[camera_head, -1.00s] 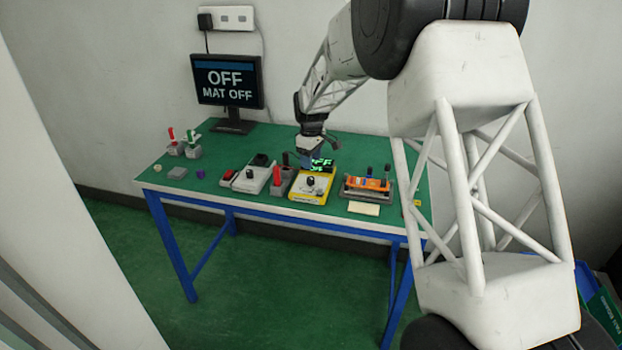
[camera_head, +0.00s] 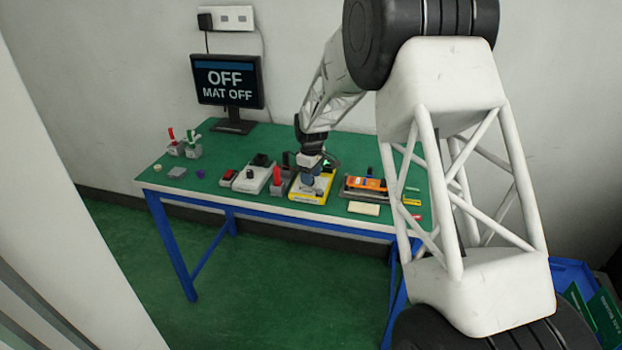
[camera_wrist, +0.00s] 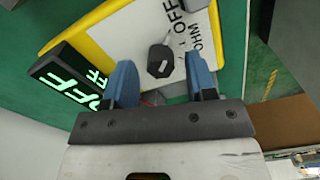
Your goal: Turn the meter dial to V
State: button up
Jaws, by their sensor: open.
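The meter is a yellow-edged box (camera_head: 310,198) with a white face, on the green table. In the wrist view its yellow edge (camera_wrist: 98,24) and white face show, with the black dial (camera_wrist: 161,61) and a white pointer mark on it. The letters OFF and OHM are readable on the face; I cannot see a V. A black display with green lit characters (camera_wrist: 72,82) is on the meter. My gripper (camera_wrist: 161,82) is open, its two blue fingers on either side of the dial and apart from it. In the head view my gripper (camera_head: 311,180) covers the dial.
A grey fixture with a red handle (camera_head: 278,182) and a white box (camera_head: 253,180) stand left of the meter. An orange device on a tray (camera_head: 366,186) stands close on the right. A monitor (camera_head: 228,84) reads OFF, MAT OFF. The table's left front is mostly clear.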

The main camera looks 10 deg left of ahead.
jog(key=shift+f, duration=0.6)
jog(key=c, duration=0.9)
